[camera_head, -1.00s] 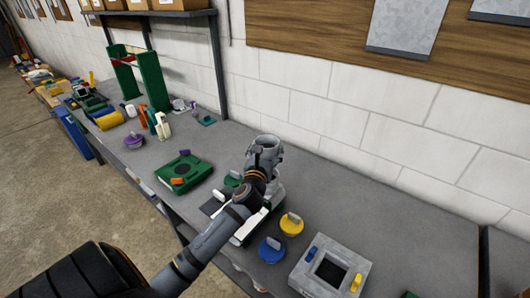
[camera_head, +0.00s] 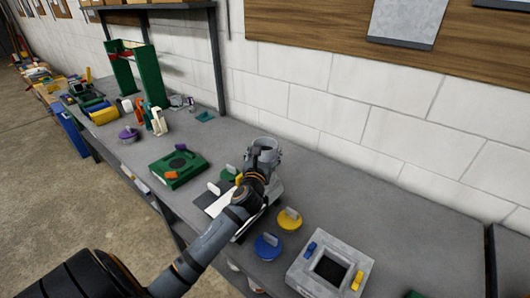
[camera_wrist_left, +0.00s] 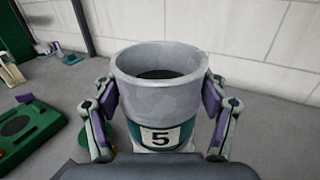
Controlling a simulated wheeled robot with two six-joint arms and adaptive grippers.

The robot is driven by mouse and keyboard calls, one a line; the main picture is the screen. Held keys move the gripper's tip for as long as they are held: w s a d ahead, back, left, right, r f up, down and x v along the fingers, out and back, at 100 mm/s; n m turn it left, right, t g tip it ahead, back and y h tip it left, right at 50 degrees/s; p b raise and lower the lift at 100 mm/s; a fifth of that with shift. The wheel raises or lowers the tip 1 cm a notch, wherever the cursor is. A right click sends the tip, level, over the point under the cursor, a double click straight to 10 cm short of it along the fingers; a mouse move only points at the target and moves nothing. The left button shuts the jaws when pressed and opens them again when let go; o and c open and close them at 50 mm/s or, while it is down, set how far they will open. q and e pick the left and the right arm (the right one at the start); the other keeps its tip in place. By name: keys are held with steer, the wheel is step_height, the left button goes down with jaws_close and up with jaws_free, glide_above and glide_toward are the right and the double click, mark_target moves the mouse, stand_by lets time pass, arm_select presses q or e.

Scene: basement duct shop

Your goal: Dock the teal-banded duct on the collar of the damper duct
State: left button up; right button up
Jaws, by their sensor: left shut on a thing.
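The teal-banded duct (camera_wrist_left: 158,95) is a grey open-topped cylinder with a teal band and a label reading 5. It stands upright between the purple-padded fingers of my left gripper (camera_wrist_left: 160,98) in the wrist view. The fingers are shut on its two sides. In the head view the duct (camera_head: 263,152) shows beyond my left gripper (camera_head: 262,166), over the back half of the bench. Its lower end is hidden by my wrist, so I cannot tell whether it touches anything. I cannot pick out the damper duct or its collar with certainty. My right gripper is not in view.
A white board (camera_head: 217,204) lies partly under my arm. Yellow (camera_head: 289,222) and blue (camera_head: 267,247) discs and a grey square block (camera_head: 331,266) stand at front right. A green box (camera_head: 180,168) is at left. The bench right of the duct is clear.

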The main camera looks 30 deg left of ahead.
arm_select(q)
steer(key=shift+f, duration=0.1)
stand_by(0.6)
steer(key=shift+p, duration=0.4)
stand_by(0.3)
steer(key=shift+p, duration=0.3)
steer(key=shift+f+b, duration=0.45)
steer(key=shift+f, duration=0.15)
steer(key=o, duration=1)
